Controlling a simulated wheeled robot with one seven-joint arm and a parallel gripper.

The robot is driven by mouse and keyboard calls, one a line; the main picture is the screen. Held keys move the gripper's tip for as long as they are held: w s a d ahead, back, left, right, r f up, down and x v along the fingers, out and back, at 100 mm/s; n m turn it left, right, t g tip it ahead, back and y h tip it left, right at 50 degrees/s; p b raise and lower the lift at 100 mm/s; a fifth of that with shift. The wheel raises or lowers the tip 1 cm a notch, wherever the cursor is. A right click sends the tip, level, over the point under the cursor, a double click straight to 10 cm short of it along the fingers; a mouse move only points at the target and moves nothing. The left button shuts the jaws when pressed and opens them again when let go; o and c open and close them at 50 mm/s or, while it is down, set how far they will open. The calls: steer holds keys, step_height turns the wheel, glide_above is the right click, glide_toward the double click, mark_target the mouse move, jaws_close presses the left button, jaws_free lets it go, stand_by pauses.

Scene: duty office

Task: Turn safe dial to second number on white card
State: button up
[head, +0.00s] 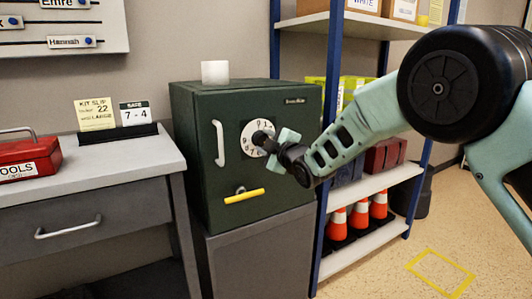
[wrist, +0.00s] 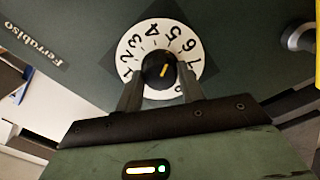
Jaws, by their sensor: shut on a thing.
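The dark green safe (head: 195,110) stands on a grey cabinet, with its door closed. Its round white dial (head: 248,134) carries black numbers; the dial fills the upper middle of the wrist view (wrist: 127,58). My gripper (head: 268,143) is at the dial, its two fingers (wrist: 160,78) on either side of the black centre knob (wrist: 153,74), shut on it. A yellow mark shows on the knob, leaning slightly toward the upper right in that view; 4 and 5 are along the dial's top there. The fingers hide the lower numbers. The white card (head: 135,113) reads "SAFE 7 - 4".
A yellow kit slip (head: 94,112) stands beside the card on the desk (head: 110,154), with a red toolbox (head: 28,160) at left. The safe has a white handle (head: 219,143) and a yellow-gripped lever (head: 244,195). Shelves with orange cones (head: 359,216) stand right of the safe.

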steer(key=n+b, duration=0.3)
steer(key=shift+f+n, duration=0.15)
steer(key=shift+n, duration=0.15)
steer(key=shift+n+b, duration=0.9)
steer(key=shift+n, duration=0.3)
steer(key=o, duration=1)
steer(key=shift+c, duration=0.2)
steer(key=shift+r, duration=0.2)
steer(key=v, duration=1.7)
steer(key=shift+s, duration=0.2)
steer(key=shift+d, duration=0.15)
